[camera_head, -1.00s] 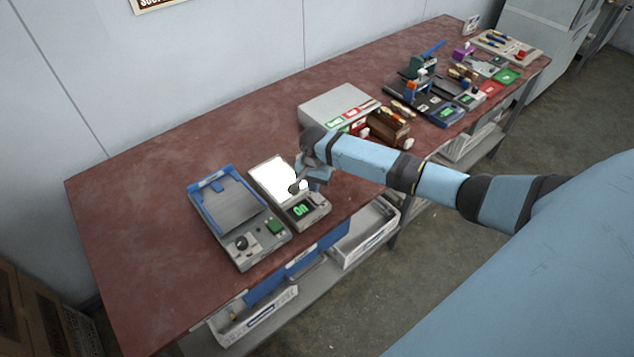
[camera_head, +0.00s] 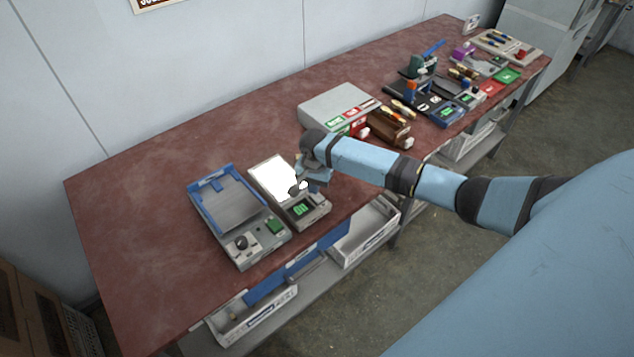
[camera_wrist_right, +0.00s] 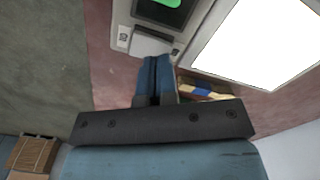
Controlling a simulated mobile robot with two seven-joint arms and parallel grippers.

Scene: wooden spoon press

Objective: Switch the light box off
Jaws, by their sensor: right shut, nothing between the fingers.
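The light box (camera_head: 262,182) lies on the red-brown bench, its white panel brightly lit in both views. Its small display (camera_head: 301,209) glows green, but I cannot read it in the head view. In the right wrist view the display (camera_wrist_right: 160,8) is cut off by the top edge. A grey switch (camera_wrist_right: 152,44) sits beside it. My right gripper (camera_head: 296,189) is shut and empty, low over the light box. In the right wrist view its fingertips (camera_wrist_right: 157,62) are close to the grey switch; I cannot tell whether they touch. My left gripper is not in view.
A blue-framed device (camera_head: 232,207) with a black knob stands just left of the light box. A grey box (camera_head: 335,104) and a brown holder (camera_head: 390,128) stand farther along the bench. The bench's left end (camera_head: 120,220) is clear.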

